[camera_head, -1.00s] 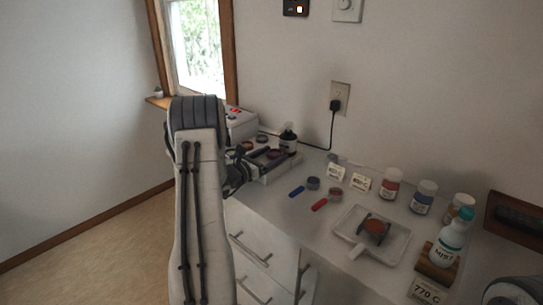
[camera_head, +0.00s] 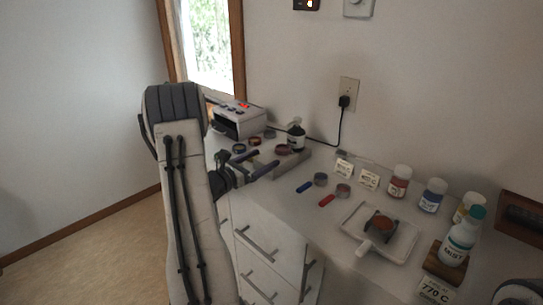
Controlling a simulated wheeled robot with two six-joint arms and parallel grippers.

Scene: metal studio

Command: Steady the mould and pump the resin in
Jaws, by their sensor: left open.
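My left gripper (camera_head: 258,165) is open, its dark fingers spread over the near left edge of a grey tray (camera_head: 294,160) at the back of the counter. No object shows clearly between the fingers. A dark bottle with a pale label (camera_head: 297,138) stands upright at the tray's far side. A small round reddish dish (camera_head: 283,149) sits by it, beyond the fingers. I cannot tell for certain which piece is the mould. A white bottle with a teal top (camera_head: 461,240) stands on a wooden block at the right. My right gripper is not seen.
A white box with red lights (camera_head: 240,120) stands at the back left. Red (camera_head: 400,182) and blue (camera_head: 433,195) labelled jars line the wall. A blue-handled tool (camera_head: 305,187) lies mid-counter.

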